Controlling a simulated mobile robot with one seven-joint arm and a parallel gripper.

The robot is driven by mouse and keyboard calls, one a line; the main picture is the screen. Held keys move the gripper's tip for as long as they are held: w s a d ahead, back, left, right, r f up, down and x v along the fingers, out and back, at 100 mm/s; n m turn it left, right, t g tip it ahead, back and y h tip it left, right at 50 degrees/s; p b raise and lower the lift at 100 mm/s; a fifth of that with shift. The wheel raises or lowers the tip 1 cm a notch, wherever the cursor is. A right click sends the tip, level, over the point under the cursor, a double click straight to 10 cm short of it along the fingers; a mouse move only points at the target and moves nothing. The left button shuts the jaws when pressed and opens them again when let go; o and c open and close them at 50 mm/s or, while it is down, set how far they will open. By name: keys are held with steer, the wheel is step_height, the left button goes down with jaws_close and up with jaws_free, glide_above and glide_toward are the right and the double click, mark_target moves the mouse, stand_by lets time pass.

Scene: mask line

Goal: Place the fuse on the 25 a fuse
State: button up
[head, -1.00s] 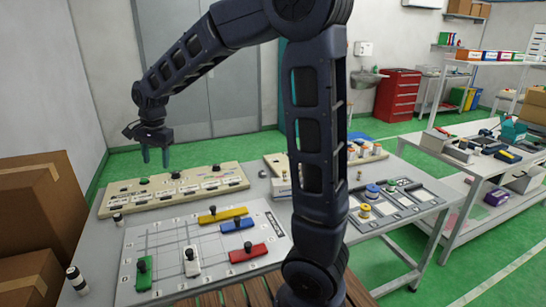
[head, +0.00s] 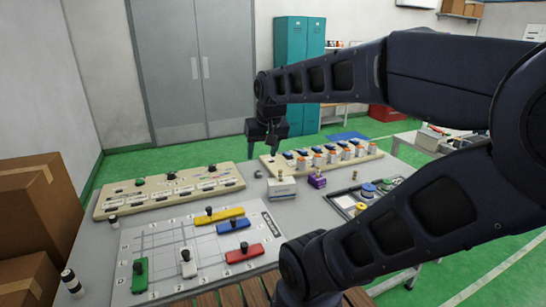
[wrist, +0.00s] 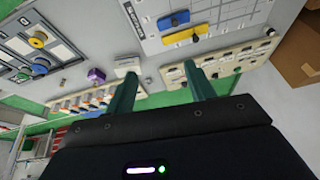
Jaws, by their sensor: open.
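A long beige rack (head: 372,158) at the back of the table holds a row of white cylinders with orange or blue parts, perhaps the fuses; no rating is legible. Small black-and-white cylinders stand at the left, one near the front (head: 71,283) and one by the beige panel (head: 113,222). I cannot tell which piece is the task's fuse. My gripper (head: 262,146) is open and empty, above the left end of the rack.
A beige panel (head: 100,208) with knobs stands back left. A white grid board (head: 160,249) with coloured handled blocks lies in front. A white block (head: 281,187) and a purple piece (head: 317,181) stand before the rack. A dark-framed tray (head: 335,205) is to the right.

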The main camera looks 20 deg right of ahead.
steer(key=s+d, duration=0.1)
steer(key=s+d+f, duration=0.1)
steer(key=s, duration=0.1)
steer(key=shift+n, duration=0.4)
